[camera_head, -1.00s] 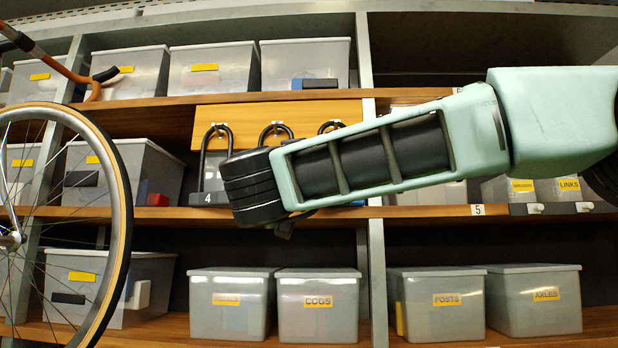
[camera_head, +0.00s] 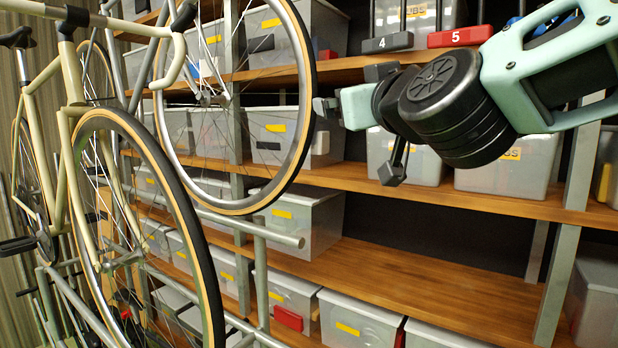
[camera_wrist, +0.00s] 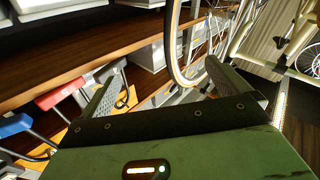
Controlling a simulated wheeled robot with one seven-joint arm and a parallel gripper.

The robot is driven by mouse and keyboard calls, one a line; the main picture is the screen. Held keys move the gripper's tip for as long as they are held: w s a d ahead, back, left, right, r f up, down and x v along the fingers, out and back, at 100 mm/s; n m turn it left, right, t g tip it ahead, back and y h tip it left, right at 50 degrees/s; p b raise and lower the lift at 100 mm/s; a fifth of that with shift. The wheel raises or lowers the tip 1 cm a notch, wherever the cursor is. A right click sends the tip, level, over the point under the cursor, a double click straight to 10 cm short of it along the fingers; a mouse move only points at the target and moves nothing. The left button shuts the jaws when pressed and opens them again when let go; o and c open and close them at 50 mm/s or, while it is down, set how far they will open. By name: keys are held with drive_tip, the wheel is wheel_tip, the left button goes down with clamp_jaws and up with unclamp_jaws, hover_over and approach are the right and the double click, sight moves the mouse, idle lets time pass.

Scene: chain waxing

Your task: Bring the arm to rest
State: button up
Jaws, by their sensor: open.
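My gripper (camera_head: 320,106) is at the end of my raised pale-green and black arm in the head view, in front of the shelves and close to the right side of a bicycle wheel. I cannot tell there whether it touches the wheel. In the wrist view my gripper (camera_wrist: 163,72) has its two grey fingers wide apart. Nothing is held between them. Beyond the fingers are a shelf and a bicycle wheel (camera_wrist: 170,52).
Bicycles, one cream-framed (camera_head: 66,120), stand on a metal rack (camera_head: 272,232) at the left. Shelves hold several grey lidded bins (camera_head: 300,222). Locks numbered 4 (camera_head: 388,42) and 5 (camera_head: 460,37) are at the top. A bare shelf stretch (camera_head: 440,280) lies below my arm.

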drive_tip(key=s+a+f+n+g+y, duration=0.1)
drive_tip(key=s+a+f+n+g, duration=0.3)
drive_tip(key=f, duration=0.7)
drive_tip(key=s+a+f+m+g+y, duration=0.1)
drive_tip(key=s+f+g, duration=0.55)
drive_tip(key=f, duration=0.45)
drive_tip(key=s+d+f+g+h, duration=0.3)
drive_tip(key=s+d+f+g, duration=0.1)
drive_tip(key=s+f, duration=0.3)
drive_tip(key=s+d+f+g+h, duration=0.2)
drive_tip(key=s+d+f+g, duration=0.2)
drive_tip(key=s+d+f, duration=0.3)
drive_tip(key=s+f, duration=0.1)
drive_tip(key=s, duration=0.2)
drive_tip(key=shift+d+h, duration=0.25)
drive_tip(key=shift+h, duration=0.15)
drive_tip(key=shift+w, duration=0.1)
